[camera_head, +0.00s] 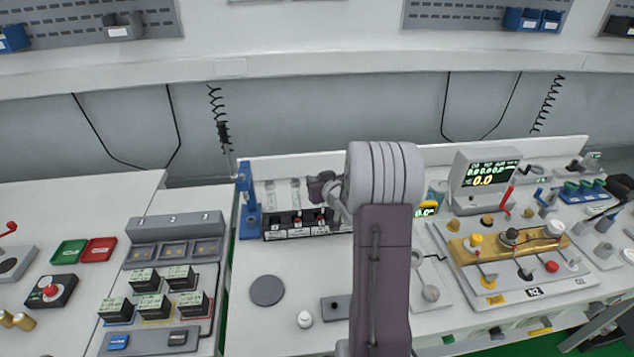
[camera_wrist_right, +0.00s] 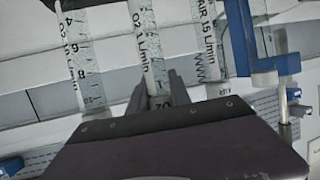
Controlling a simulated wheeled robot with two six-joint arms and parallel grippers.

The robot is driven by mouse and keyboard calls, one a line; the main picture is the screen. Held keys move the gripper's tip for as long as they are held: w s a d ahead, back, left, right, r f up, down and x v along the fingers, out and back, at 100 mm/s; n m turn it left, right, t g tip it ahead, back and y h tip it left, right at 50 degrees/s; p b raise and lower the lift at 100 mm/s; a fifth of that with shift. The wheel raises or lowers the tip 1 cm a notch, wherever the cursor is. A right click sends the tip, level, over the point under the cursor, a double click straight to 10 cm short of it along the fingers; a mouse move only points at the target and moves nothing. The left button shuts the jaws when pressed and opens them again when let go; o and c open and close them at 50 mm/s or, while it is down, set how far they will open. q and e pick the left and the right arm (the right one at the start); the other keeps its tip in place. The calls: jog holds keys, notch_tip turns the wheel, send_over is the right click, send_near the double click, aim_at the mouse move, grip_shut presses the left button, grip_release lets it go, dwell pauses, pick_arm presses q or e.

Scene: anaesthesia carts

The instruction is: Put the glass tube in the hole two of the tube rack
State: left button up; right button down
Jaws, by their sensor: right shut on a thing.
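My right gripper (camera_head: 325,190) is at the back of the bench, just above the black tube rack (camera_head: 277,233). In the right wrist view its two fingers (camera_wrist_right: 163,93) are shut on a clear glass tube (camera_wrist_right: 147,45) marked O2 and L/min. Two more marked strips show there, one on the left (camera_wrist_right: 86,62) and one on the right (camera_wrist_right: 207,42) marked AIR. In the head view, pale clear tubes (camera_head: 295,192) stand left of the gripper, behind the rack front. My arm hides part of the rack's right side. The tube's lower end and the rack holes are not clear. My left gripper is not in view.
A blue stand (camera_head: 249,202) rises at the rack's left end; it also shows in the wrist view (camera_wrist_right: 262,64). A monitor (camera_head: 484,180) and a yellow valve panel (camera_head: 510,250) are at right. A dark disc (camera_head: 267,290) lies in front, with bare bench around it.

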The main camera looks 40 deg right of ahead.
jog(key=shift+s+f, duration=0.1)
jog(key=c, duration=1.3)
grip_release()
jog(key=shift+o, duration=0.6)
jog(key=p+v, duration=0.1)
jog(key=v, duration=1.1)
